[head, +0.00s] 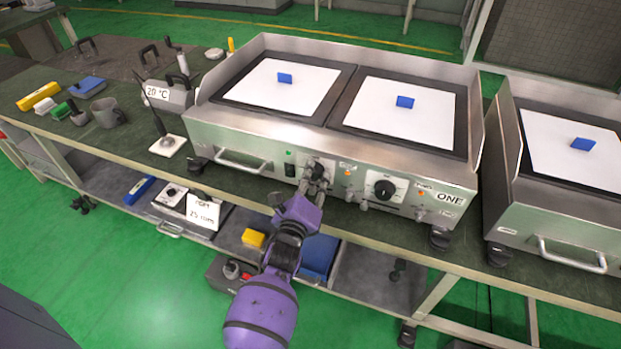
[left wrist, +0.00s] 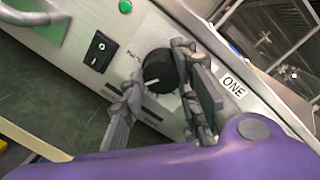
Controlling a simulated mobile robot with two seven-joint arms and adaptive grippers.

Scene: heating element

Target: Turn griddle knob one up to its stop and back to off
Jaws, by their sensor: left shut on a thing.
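The griddle (head: 230,137) labelled ONE stands on the workbench, a steel box with two hot plates. Its left black knob (head: 316,171) is on the front panel, and my left gripper (head: 314,186) is at it. In the left wrist view the gripper (left wrist: 157,100) is shut on the black knob (left wrist: 160,72), a finger on either side. The knob's white pointer line shows, slanting. A second black knob (head: 385,189) on the panel's right is untouched. An orange lamp (head: 347,173) sits between the knobs. My right gripper is not in view.
A rocker switch (left wrist: 98,50) and a green lamp (left wrist: 125,6) sit left of the knob. A steel handle (head: 243,162) sticks out at the panel's left. A second griddle (head: 508,205) stands to the right.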

